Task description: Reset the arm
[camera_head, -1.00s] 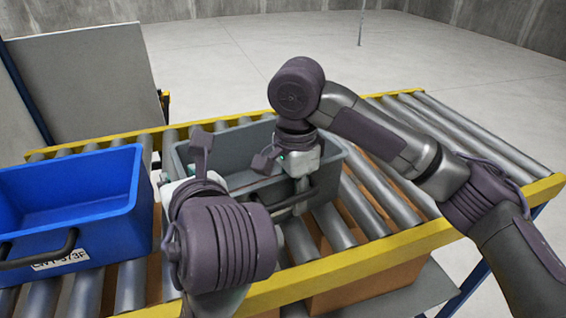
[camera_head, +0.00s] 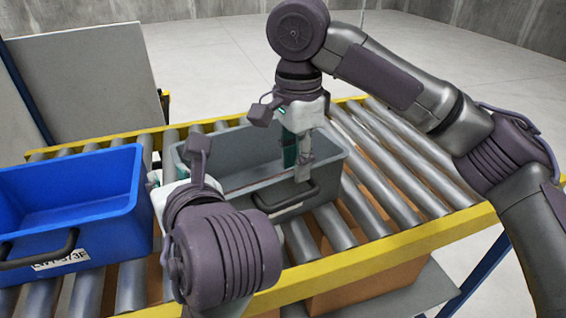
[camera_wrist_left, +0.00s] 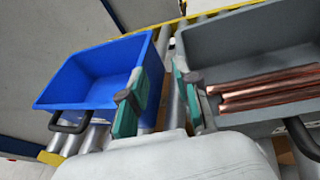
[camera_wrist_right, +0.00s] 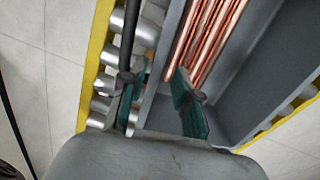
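Several copper tubes (camera_wrist_left: 265,90) lie in the grey bin (camera_wrist_left: 235,50); they also show in the right wrist view (camera_wrist_right: 212,35). My right gripper (camera_head: 297,165) points down at the grey bin's near wall.
The blue bin (camera_head: 135,200) stands left of the grey bin and looks empty inside. Both are on a roller conveyor with yellow rails (camera_head: 400,243). Bare rollers (camera_head: 400,150) lie to the right. A brown box (camera_head: 365,285) sits below. A grey panel (camera_head: 90,75) stands behind.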

